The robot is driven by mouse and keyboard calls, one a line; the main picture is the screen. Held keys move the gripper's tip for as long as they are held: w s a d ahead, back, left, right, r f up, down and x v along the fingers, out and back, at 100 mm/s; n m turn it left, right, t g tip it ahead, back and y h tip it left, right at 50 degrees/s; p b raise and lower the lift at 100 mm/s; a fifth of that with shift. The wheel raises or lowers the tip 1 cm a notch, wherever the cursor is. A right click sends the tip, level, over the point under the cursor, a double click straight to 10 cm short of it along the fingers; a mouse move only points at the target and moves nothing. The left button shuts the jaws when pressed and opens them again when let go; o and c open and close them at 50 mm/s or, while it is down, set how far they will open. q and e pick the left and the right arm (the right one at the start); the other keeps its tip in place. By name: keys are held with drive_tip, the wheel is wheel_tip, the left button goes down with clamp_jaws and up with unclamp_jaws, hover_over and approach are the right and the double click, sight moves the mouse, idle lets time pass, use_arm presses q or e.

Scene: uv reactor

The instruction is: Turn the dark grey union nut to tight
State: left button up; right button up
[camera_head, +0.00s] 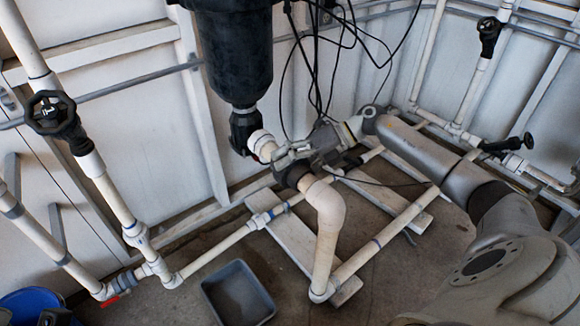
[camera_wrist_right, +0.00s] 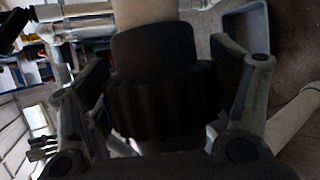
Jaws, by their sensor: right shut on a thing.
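The dark grey union nut (camera_head: 294,176) sits on the cream pipe below the black vessel, between the vessel's outlet and the pipe elbow. My right gripper (camera_head: 293,155) comes in from the right in the head view, with its fingers around the nut. In the right wrist view the nut (camera_wrist_right: 155,98) is a dark ribbed ring, and the gripper's fingers (camera_wrist_right: 165,75) are on both sides of it, shut on it. The gripper covers part of the nut in the head view. My left gripper is not in view.
The black vessel (camera_head: 232,50) hangs above, with loose black cables (camera_head: 318,60) beside it. The cream elbow pipe (camera_head: 328,215) runs down to floor pipes on wooden boards (camera_head: 285,245). A grey bin (camera_head: 222,297) and a blue bucket (camera_head: 30,302) stand on the floor.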

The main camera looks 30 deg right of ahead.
idle(0.4)
drive_tip(key=o, duration=1)
drive_tip(key=shift+d, duration=0.1)
drive_tip(key=v, duration=1.2)
drive_tip(key=shift+s, duration=0.1)
